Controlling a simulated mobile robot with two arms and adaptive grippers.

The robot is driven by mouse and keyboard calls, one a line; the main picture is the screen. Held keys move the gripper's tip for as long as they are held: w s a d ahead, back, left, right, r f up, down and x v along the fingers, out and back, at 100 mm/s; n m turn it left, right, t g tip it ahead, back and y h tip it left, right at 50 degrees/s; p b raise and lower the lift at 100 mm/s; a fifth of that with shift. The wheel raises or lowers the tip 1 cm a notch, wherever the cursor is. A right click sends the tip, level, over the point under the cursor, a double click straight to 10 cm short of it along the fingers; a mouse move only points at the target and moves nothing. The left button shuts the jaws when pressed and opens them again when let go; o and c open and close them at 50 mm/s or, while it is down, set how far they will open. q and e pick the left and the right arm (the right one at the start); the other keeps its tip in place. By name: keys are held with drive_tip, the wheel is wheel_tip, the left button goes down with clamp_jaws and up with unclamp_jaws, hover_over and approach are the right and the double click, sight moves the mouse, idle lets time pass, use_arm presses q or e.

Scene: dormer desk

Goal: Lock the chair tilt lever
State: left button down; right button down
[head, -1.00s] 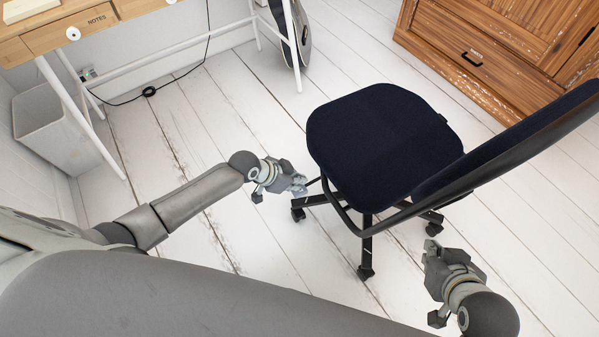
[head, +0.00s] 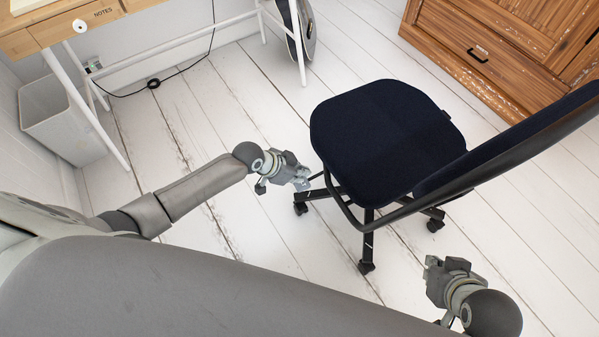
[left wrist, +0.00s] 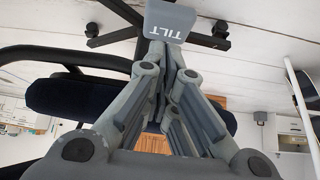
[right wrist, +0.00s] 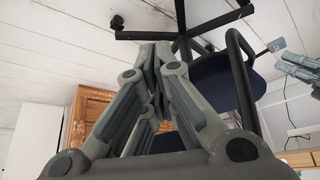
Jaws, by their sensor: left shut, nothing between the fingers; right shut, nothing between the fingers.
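The office chair (head: 375,135) has a dark navy seat, a black frame and a castor base. Its tilt lever ends in a grey paddle marked TILT, which shows upside down in the left wrist view (left wrist: 172,20) and at the right in the right wrist view (right wrist: 276,45). My left gripper (head: 303,180) is shut and empty beside the seat's left edge. In the left wrist view its fingertips (left wrist: 178,62) are just below the paddle; I cannot tell whether they touch it. My right gripper (head: 433,266) is shut and empty, near the chair's base at the lower right.
A white-legged desk (head: 100,25) and a pale waste bin (head: 62,125) stand at the upper left, with a black cable (head: 152,84) on the floor. A wooden cabinet (head: 480,35) is at the upper right. White floorboards are clear around the chair.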

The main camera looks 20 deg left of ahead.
use_arm(q)
drive_tip(key=shift+r+p, duration=0.4)
use_arm(e)
drive_tip(key=shift+s+d+f+g, duration=0.2)
drive_tip(key=shift+s+g, duration=0.15)
drive_tip(key=shift+s, duration=0.35)
drive_tip(key=shift+s+d+f+g, duration=0.15)
drive_tip(key=shift+s+g, duration=0.25)
drive_tip(key=shift+s, duration=0.3)
drive_tip(key=shift+s+d+f+g, duration=0.1)
drive_tip(key=shift+s+d+g, duration=0.2)
drive_tip(key=shift+s, duration=0.4)
drive_tip(key=shift+a+r, duration=0.1)
